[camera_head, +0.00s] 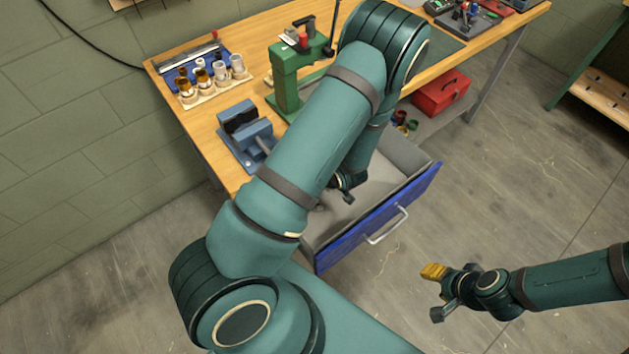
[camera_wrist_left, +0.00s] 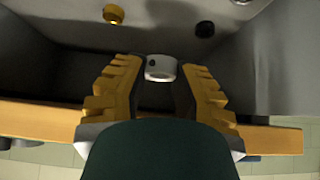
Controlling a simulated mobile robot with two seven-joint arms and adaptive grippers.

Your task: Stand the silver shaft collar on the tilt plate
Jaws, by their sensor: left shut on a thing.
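The silver shaft collar (camera_wrist_left: 161,68) is a short pale ring between the yellow fingertips of my left gripper (camera_wrist_left: 160,75) in the left wrist view. The gripper is shut on it. In the head view my left gripper (camera_head: 345,186) is over the open drawer, and its fingers and the collar are hidden by my arm. My right gripper (camera_head: 434,272) hangs over the floor at the right; its finger opening cannot be told. I cannot make out the tilt plate for certain in either view.
The blue-fronted drawer (camera_head: 382,220) stands open under the wooden bench (camera_head: 205,135). A brass ring (camera_wrist_left: 113,14) and a black ring (camera_wrist_left: 205,29) lie on the grey drawer floor. A blue vise (camera_head: 243,135) and green press (camera_head: 287,82) stand on the bench.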

